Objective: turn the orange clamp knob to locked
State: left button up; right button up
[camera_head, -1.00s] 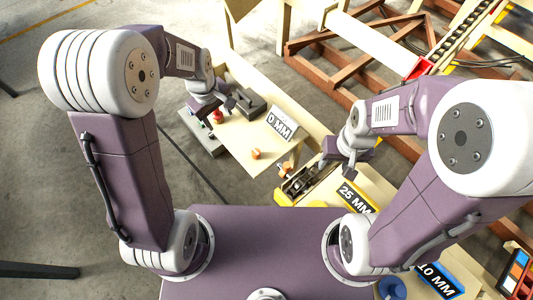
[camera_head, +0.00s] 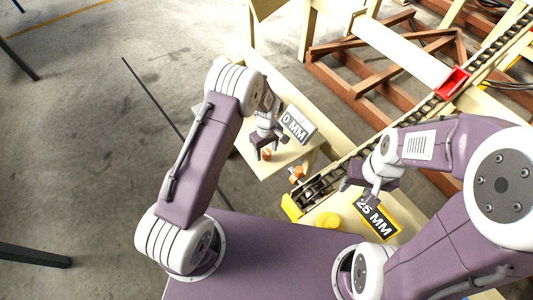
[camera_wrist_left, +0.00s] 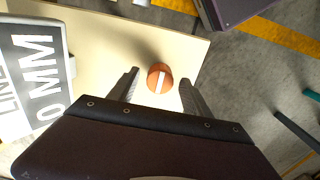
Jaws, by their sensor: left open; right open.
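The orange clamp knob (camera_head: 266,154) is a short round knob on the cream table. In the left wrist view the orange knob (camera_wrist_left: 152,72) has a white stripe across its top, nearly upright in the picture and slightly tilted. My left gripper (camera_head: 266,145) is open above the knob. Its fingers (camera_wrist_left: 159,77) stand on either side of the knob in the left wrist view, with a gap visible on both sides. No lock markings can be read. My right gripper (camera_head: 360,190) is open and empty, beside the chain conveyor.
A "0 MM" sign (camera_head: 296,124) stands close to the knob. A smaller orange part (camera_head: 297,173) sits at the conveyor's near end. A "25 MM" sign (camera_head: 376,217) and a yellow round object (camera_head: 327,221) are nearer me. Open floor lies left.

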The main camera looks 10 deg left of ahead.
pick_arm(q)
jog(key=shift+f, duration=0.7)
grip_shut()
jog(key=m+p, duration=0.1)
jog(key=m, duration=0.3)
jog(key=shift+r, duration=0.1)
jog(key=m+p, duration=0.1)
jog(key=m, duration=0.3)
jog(key=shift+m, duration=0.3)
jog(key=m, duration=0.4)
jog(key=shift+m, duration=0.3)
jog(key=m+p, duration=0.1)
jog(key=m, duration=0.3)
jog(key=shift+m, duration=0.3)
